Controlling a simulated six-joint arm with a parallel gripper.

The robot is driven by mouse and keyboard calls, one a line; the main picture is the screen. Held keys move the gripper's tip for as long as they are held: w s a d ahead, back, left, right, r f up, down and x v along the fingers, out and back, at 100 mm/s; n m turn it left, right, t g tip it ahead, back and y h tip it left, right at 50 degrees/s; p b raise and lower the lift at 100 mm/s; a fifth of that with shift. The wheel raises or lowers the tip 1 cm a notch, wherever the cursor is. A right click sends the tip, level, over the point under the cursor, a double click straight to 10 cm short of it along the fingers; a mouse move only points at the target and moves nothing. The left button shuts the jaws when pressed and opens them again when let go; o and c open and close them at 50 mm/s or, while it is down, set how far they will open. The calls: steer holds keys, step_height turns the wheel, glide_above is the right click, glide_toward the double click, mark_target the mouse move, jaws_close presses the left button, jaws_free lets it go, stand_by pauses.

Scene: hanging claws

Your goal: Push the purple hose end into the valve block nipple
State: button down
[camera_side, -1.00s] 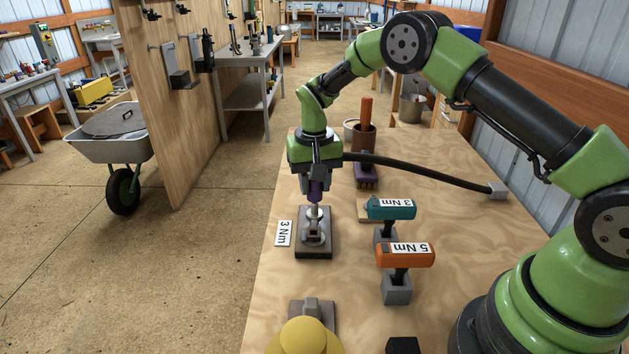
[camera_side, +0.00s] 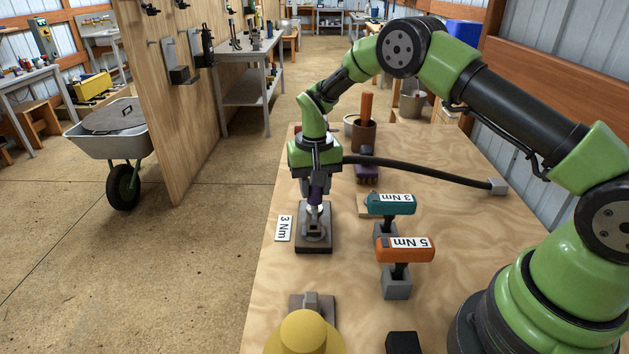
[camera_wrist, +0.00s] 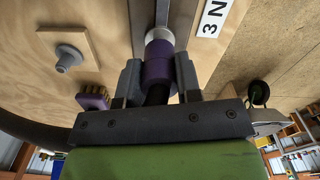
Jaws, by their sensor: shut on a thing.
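My gripper (camera_side: 316,182) is shut on the purple hose end (camera_side: 317,192), directly above the valve block (camera_side: 303,245). In the wrist view the purple hose end (camera_wrist: 158,62) sits between the jaws of my gripper (camera_wrist: 158,75). A pale ring (camera_wrist: 160,38) shows right at its tip, in line with it. In the side view the tip meets the pale top of the nipple (camera_side: 313,209). How far the nipple is inside is hidden. The black hose (camera_side: 420,168) runs right from my gripper to a grey block (camera_side: 497,187).
A "3 Nm" card (camera_side: 284,228) lies left of the block. A teal 3 Nm tool (camera_side: 390,204) and an orange 5 Nm tool (camera_side: 404,250) stand to the right. A purple brush (camera_side: 367,173) and brown pot (camera_side: 363,136) are behind. A yellow domed thing (camera_side: 305,333) is in front.

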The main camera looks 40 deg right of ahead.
steer(key=shift+f, duration=0.75)
steer(key=c, duration=0.7)
jaws_free()
steer(key=r, duration=1.2)
steer(key=shift+s+a, duration=0.1)
steer(key=shift+s, duration=0.1)
steer(key=s+a+r+t, duration=0.25)
steer(key=s+r, duration=0.45)
steer(key=r, duration=0.4)
steer(key=s+r+t, duration=0.1)
steer(key=s, duration=0.5)
steer(key=s+a+r+n+t+y, duration=0.1)
steer(key=s+t, duration=0.1)
steer(key=s, duration=0.5)
steer(key=s+r+n+t+y, duration=0.1)
steer(key=s+r, duration=0.1)
steer(key=s, duration=0.4)
steer(key=shift+s+a+t, duration=0.2)
steer(key=shift+a+t, duration=0.05)
steer(key=shift+t, duration=0.1)
